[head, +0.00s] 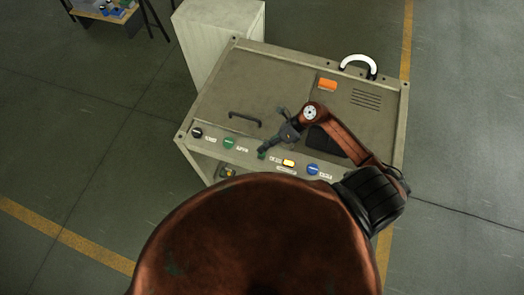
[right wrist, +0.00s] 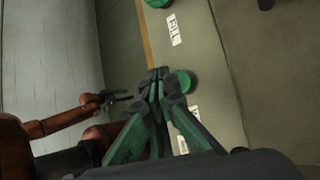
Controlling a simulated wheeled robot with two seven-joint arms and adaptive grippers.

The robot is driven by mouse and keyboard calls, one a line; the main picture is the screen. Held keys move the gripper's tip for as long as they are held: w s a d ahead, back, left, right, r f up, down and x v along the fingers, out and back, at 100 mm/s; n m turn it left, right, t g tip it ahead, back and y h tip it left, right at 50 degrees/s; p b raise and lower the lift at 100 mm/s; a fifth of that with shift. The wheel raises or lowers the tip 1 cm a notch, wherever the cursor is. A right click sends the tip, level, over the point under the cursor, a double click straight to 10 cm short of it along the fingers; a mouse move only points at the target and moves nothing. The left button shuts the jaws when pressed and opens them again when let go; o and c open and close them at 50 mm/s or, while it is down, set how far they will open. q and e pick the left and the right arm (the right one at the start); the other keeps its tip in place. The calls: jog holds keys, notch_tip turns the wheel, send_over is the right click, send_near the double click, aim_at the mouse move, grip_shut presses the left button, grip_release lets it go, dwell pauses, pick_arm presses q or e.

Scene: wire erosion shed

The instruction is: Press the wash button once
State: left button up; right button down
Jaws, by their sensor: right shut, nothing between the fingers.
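My right gripper (head: 263,153) is shut and empty at the front control strip of the machine (head: 215,92). In the right wrist view its green fingers (right wrist: 157,76) meet beside a round green button (right wrist: 186,82); I cannot tell whether they touch it. Another green button (right wrist: 158,2) is at the top edge. In the head view the strip has a black knob (head: 197,132), a green button (head: 229,143), a lit yellow button (head: 288,162) and a blue button (head: 312,170). The labels are too small to read, so I cannot tell which is wash. My left gripper (right wrist: 118,96) is small and dark in the right wrist view.
A table with small items (head: 105,10) is at the far left. The floor to the left is clear.

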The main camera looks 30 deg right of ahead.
jog(key=shift+r, duration=0.1)
jog(key=shift+r+p, duration=1.55)
jog(key=shift+r, duration=0.9)
